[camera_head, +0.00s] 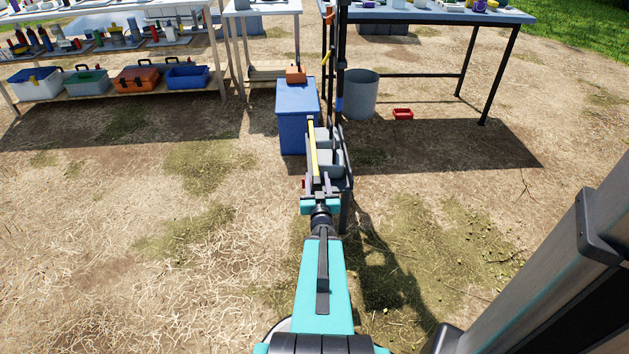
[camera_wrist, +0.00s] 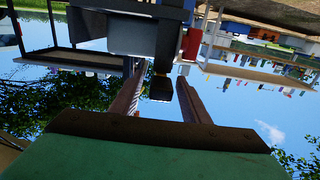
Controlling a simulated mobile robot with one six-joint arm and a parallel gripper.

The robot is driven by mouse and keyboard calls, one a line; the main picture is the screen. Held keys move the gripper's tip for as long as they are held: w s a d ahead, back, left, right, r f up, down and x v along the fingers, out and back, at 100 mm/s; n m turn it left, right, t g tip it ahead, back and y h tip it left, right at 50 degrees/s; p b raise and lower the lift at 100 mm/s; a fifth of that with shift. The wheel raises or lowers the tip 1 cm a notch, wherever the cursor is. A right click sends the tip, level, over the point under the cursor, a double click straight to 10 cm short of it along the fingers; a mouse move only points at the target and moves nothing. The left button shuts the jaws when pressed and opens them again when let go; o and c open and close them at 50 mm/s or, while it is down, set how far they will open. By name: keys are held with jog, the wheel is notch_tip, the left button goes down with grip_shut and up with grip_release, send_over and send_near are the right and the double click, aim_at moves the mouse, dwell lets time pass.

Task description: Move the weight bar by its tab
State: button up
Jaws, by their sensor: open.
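My gripper (camera_head: 318,184) is open at a dark stand with grey blocks (camera_head: 329,160), in the middle of the head view. In the wrist view, which is upside down, its two fingers (camera_wrist: 161,78) reach toward the stand's underside. A small dark block with a brownish part (camera_wrist: 161,88) shows between the fingers, with gaps on both sides. It may be the weight bar's tab, but I cannot tell. A long yellow bar (camera_head: 312,150) shows just beyond the gripper in the head view. I cannot tell whether it is the weight bar or whether the gripper touches it.
A blue box (camera_head: 297,112) stands just behind the stand, with an orange item (camera_head: 296,75) near its top. A grey bucket (camera_head: 361,93) and a red tray (camera_head: 403,113) are on the ground to the right. Tables stand at the back. Dry grass at left is clear.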

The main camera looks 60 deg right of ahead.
jog(key=shift+f+b+x, duration=0.2)
jog(key=shift+b+x, duration=0.8)
jog(key=shift+b, duration=0.1)
jog(key=shift+w+d+r+b, duration=0.15)
jog(key=shift+w+d+b, duration=0.25)
jog(key=shift+b, duration=0.15)
